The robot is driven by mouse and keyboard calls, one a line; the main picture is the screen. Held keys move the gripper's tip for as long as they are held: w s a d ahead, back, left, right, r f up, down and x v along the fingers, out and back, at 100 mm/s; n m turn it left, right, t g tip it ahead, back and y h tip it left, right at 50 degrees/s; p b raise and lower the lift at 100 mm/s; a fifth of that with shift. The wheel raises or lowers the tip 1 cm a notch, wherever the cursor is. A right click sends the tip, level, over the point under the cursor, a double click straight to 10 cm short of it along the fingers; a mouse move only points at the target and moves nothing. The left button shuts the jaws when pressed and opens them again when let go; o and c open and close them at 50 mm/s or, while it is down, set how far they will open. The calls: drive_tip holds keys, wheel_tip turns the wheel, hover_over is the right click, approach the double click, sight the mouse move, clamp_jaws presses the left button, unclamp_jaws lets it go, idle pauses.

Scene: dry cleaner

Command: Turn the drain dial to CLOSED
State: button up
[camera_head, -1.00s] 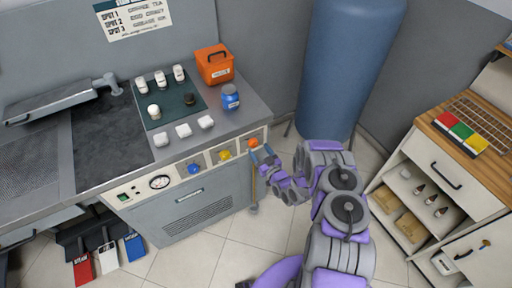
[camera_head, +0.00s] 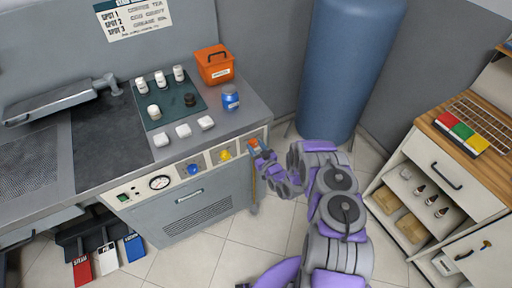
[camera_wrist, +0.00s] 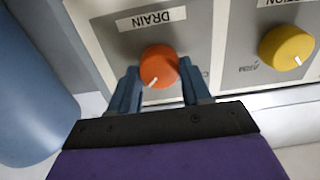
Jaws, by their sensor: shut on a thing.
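The orange drain dial (camera_wrist: 160,66) sits on the front panel under a label reading DRAIN (camera_wrist: 152,18). Its white pointer mark faces down and slightly left in the wrist view. My gripper (camera_wrist: 161,88) has one finger on each side of the dial and is shut on it. In the head view my gripper (camera_head: 259,153) is at the right end of the panel, and the dial (camera_head: 253,143) is partly covered by it. The markings around the dial are mostly hidden by the fingers, so the position it points to cannot be read.
A yellow dial (camera_wrist: 286,48) is close on the right in the wrist view, with a blue dial (camera_head: 193,169) farther left in the head view. A blue tank (camera_head: 350,70) stands behind my arm. A wooden-topped cabinet (camera_head: 450,185) is at the right.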

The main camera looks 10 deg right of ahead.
drive_tip(key=c, duration=0.4)
drive_tip(key=shift+o, duration=0.2)
drive_tip(key=shift+n+b, duration=0.3)
drive_tip(key=shift+n, duration=0.1)
drive_tip(key=n+b, duration=0.2)
drive_tip(key=n, duration=0.1)
drive_tip(key=shift+f+n, duration=0.15)
drive_tip(key=shift+n, duration=0.25)
drive_tip(key=n+b, duration=0.3)
drive_tip(key=n, duration=0.1)
drive_tip(key=shift+a+f+n, duration=0.1)
drive_tip(key=shift+a+n, duration=0.05)
drive_tip(key=shift+n, duration=0.15)
drive_tip(key=n+b, duration=0.4)
drive_tip(key=n, duration=0.2)
drive_tip(key=shift+n, duration=0.4)
drive_tip(key=shift+s+a+n, duration=0.1)
drive_tip(key=shift+n, duration=0.7)
drive_tip(key=shift+f+n, duration=0.1)
drive_tip(key=shift+n, duration=0.2)
